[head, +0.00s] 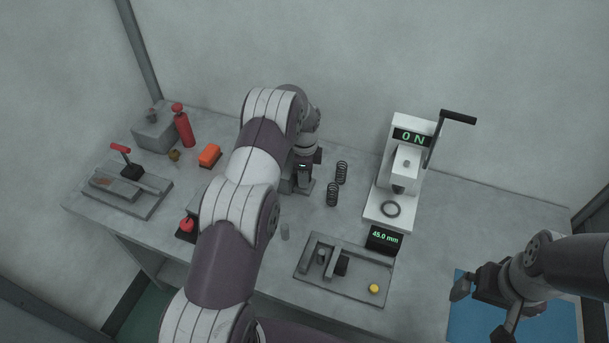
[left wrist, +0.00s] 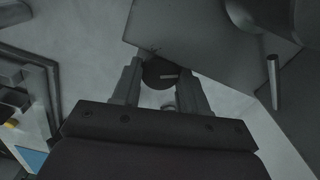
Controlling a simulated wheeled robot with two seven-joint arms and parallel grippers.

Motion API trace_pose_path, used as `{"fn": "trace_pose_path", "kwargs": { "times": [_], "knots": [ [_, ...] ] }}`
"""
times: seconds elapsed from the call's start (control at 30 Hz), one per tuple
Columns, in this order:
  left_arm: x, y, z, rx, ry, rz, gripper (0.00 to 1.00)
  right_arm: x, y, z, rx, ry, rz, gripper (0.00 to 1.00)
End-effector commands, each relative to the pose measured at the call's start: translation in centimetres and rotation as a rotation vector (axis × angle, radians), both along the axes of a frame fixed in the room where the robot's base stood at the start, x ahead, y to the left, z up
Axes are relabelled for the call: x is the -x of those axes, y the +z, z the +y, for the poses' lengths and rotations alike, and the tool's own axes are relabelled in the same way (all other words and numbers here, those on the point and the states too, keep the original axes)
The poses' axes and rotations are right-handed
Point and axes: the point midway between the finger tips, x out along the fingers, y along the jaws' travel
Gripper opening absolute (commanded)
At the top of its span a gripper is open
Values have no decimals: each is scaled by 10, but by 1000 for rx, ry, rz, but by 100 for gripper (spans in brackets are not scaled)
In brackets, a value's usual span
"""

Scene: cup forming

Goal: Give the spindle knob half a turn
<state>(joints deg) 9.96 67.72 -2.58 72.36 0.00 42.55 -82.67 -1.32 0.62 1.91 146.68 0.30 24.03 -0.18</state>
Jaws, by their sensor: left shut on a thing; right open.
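The spindle knob (left wrist: 158,82) is a dark round disc with a pale line on its face, seen end-on in the left wrist view. The line lies nearly level in that picture. My left gripper (left wrist: 160,70) is shut on the knob, one finger on each side. In the head view my left gripper (head: 303,170) is at a grey block (head: 288,186) near the middle of the bench; the knob cannot be made out there. My right gripper (head: 483,311) is open and empty above a blue mat (head: 462,322) at lower right.
Two black springs (head: 341,173) stand right of my left gripper. Beyond them is a white press (head: 410,130) reading 0 N, with a 45.0 mm display (head: 384,239). A grey fixture (head: 345,288) lies in front. A red bottle (head: 183,128) and orange block (head: 209,155) stand left.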

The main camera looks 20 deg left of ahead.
Motion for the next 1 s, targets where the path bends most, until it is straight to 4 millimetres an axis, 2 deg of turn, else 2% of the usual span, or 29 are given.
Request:
{"fn": "trace_pose_path", "kwargs": {
  "times": [0.6, 0.63, 0.67, 1.0],
  "knots": [
    [-1, 1, 0, -1, 51, -3, 13, 0, -3, 0, 0, 0, 0, 100],
    [-1, 1, 0, -1, 50, -3, 46, 0, -3, 0, 0, 0, 0, 100],
    [-1, 1, 0, -1, 50, -3, 54, 0, -3, 0, 0, 0, 0, 100],
    [-1, 5, 0, 0, 50, -4, 54, 0, -4, 0, 0, 0, 0, 100]
  ]
}}
